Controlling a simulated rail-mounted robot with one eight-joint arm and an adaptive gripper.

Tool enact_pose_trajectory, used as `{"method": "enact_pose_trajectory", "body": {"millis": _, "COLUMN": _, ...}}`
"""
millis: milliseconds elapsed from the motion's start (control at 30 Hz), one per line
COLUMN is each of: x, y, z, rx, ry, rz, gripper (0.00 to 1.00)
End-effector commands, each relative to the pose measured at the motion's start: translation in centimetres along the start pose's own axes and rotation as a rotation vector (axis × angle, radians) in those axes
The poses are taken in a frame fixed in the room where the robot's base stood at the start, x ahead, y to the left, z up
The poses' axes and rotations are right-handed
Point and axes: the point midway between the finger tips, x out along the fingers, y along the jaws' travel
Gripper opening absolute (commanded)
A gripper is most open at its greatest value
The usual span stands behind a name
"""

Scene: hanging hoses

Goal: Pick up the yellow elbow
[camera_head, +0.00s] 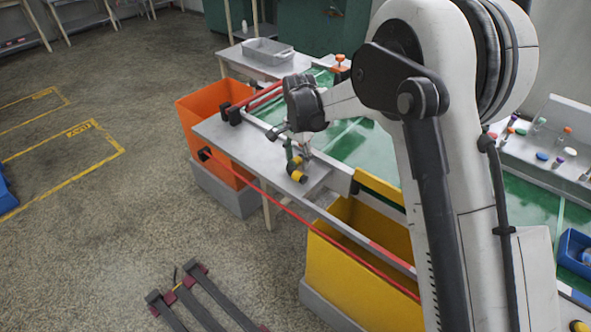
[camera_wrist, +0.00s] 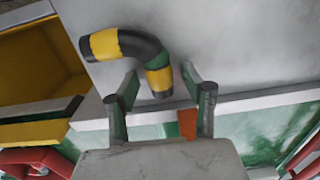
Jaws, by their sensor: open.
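The yellow elbow (camera_wrist: 138,46) is a bent tube with yellow and black bands. In the wrist view it lies on a pale grey surface, ahead of the fingers. One end points left, and the other bends down toward the gap between the fingertips. My gripper (camera_wrist: 162,88) is open, its two dark green-grey fingers apart. The near end of the elbow is at or just beyond the fingertips; I cannot tell if they touch. In the head view the elbow (camera_head: 296,172) shows small on the grey table, just below my gripper (camera_head: 295,150).
The grey table (camera_head: 228,128) has a red rail along its front. An orange bin (camera_head: 196,105) stands left, a yellow bin (camera_head: 345,275) right. A green conveyor (camera_head: 362,145) lies behind. A grey tray (camera_head: 268,50) stands farther back. Dark bars (camera_head: 185,290) lie on the floor.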

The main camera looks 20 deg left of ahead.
Motion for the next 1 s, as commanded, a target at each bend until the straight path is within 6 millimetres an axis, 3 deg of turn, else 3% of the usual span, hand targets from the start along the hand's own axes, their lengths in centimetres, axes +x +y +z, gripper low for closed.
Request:
{"method": "enact_pose_trajectory", "body": {"millis": 33, "x": 0.0, "y": 0.0, "z": 0.0, "rx": 0.0, "ry": 0.0, "rz": 0.0, "gripper": 0.41}}
{"method": "enact_pose_trajectory", "body": {"millis": 333, "x": 0.0, "y": 0.0, "z": 0.0, "rx": 0.0, "ry": 0.0, "rz": 0.0, "gripper": 0.01}}
{"method": "enact_pose_trajectory", "body": {"millis": 767, "x": -0.8, "y": 0.0, "z": 0.0, "rx": 0.0, "ry": 0.0, "rz": 0.0, "gripper": 0.0}}
{"method": "enact_pose_trajectory", "body": {"millis": 1000, "x": -4.4, "y": -0.1, "z": 0.0, "rx": 0.0, "ry": 0.0, "rz": 0.0, "gripper": 0.0}}
